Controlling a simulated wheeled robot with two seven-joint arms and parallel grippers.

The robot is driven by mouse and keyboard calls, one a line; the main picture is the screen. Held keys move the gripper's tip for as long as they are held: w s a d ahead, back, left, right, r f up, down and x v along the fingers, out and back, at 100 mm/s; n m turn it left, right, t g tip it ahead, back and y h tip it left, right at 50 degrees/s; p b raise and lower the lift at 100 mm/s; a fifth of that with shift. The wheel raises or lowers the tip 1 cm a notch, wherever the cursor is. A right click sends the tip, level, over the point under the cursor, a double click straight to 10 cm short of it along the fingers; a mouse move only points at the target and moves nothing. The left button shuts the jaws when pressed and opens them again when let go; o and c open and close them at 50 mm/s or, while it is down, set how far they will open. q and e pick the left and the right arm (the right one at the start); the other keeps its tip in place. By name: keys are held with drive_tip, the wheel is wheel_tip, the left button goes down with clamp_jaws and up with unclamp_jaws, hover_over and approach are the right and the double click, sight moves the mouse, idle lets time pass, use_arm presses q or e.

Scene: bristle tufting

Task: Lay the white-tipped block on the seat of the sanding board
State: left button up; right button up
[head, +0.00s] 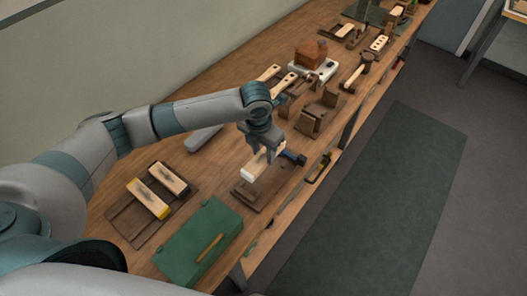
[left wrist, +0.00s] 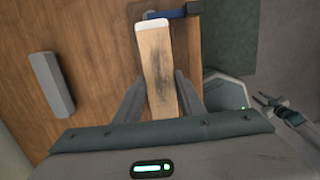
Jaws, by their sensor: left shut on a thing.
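My left gripper (head: 265,155) is shut on the white-tipped block (head: 254,168), a pale wooden bar with a dark smudge. In the left wrist view the block (left wrist: 156,65) lies between the two fingers (left wrist: 160,100), its white end pointing away from the wrist. The brown sanding board (head: 246,199) is on the bench below the block in the head view. The block and gripper cover part of the board and its seat. I cannot tell whether block and board touch. What looks like my right gripper (left wrist: 266,103) shows small at the right of the left wrist view; its jaws are unclear.
A brown rack (head: 122,217) at left holds a yellow-tipped block (head: 147,199) and a dark-tipped one (head: 169,178). A green box (head: 192,249) stands in front. A blue tool (head: 293,158) is right beside the gripper. A grey bar (head: 203,138) lies behind. Tools crowd the far bench.

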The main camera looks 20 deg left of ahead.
use_arm(q)
drive_tip(key=shift+f+b, duration=1.45)
drive_tip(key=shift+f, duration=0.55)
drive_tip(key=shift+p, duration=0.4)
idle(0.4)
drive_tip(key=shift+f, duration=0.45)
